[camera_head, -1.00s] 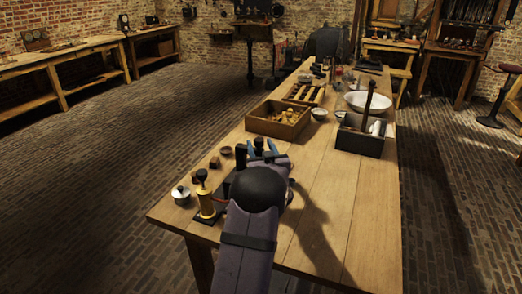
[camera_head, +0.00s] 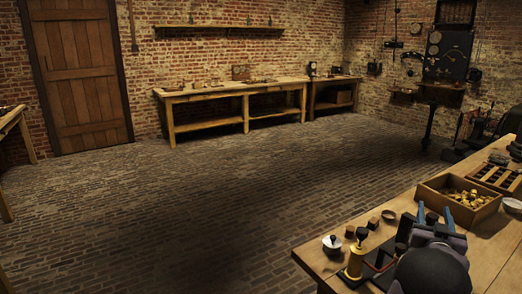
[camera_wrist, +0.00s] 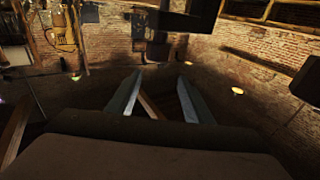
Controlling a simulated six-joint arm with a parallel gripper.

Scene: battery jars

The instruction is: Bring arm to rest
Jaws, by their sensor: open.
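My gripper (camera_head: 435,215) is at the lower right of the head view, above the near end of the wooden workbench (camera_head: 318,262). Its two blue-grey fingers stand apart. In the wrist view my gripper (camera_wrist: 160,77) shows both fingers spread, with nothing held between them. My dark rounded arm link hides part of the bench in the head view.
Left of my arm on the bench are a lidded pot (camera_head: 332,245), a brass device (camera_head: 357,262), small dark blocks (camera_head: 373,223) and a small bowl (camera_head: 388,215). A wooden box (camera_head: 428,191) of brass pieces lies beyond. The brick floor (camera_head: 200,220) is open.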

